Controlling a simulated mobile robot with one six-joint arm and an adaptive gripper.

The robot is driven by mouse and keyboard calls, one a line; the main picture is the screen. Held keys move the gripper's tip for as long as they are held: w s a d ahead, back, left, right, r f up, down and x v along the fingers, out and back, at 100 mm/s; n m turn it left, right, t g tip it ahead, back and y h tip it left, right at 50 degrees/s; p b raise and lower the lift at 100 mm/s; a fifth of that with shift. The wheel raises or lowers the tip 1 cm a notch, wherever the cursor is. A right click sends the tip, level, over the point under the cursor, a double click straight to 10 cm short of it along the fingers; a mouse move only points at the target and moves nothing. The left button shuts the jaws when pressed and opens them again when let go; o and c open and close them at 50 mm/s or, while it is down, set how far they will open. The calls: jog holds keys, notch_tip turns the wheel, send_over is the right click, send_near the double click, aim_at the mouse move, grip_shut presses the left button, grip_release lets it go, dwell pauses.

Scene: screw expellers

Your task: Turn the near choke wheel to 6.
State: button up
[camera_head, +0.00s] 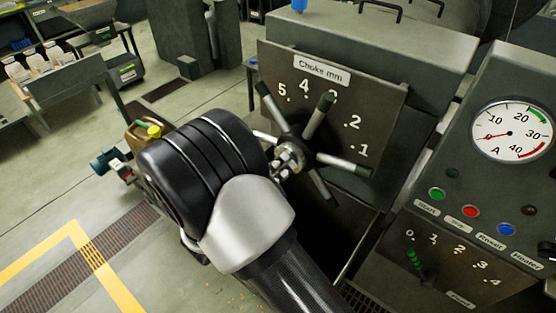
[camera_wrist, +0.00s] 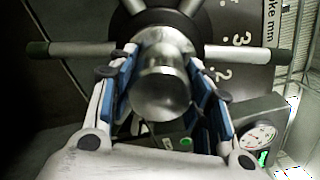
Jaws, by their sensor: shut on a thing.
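The choke wheel has a dark hub with metal spokes (camera_head: 336,159) ending in dark green grips. It stands in front of a dark plate (camera_head: 385,105) labelled "Choke mm". The numbers 5, 4, 2 and 1 show on the plate; a spoke partly covers the 3, and I see no 6. My gripper (camera_head: 284,160) is at the wheel's centre. In the wrist view, the blue-padded fingers of my gripper (camera_wrist: 160,78) are closed on both sides of the round metal hub end (camera_wrist: 160,90), with spokes (camera_wrist: 236,53) reaching out behind it. My wrist hides part of the wheel's left side.
A control panel at the right has an ammeter (camera_head: 512,131), coloured buttons (camera_head: 471,212) and a small dial with a green pointer (camera_head: 415,259). A grey machine housing (camera_head: 400,40) stands behind the plate. Open floor with yellow lines (camera_head: 75,240) lies at the left.

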jog(key=shift+n+p, duration=0.4)
jog(key=o, duration=1.5)
jog(key=v, duration=1.2)
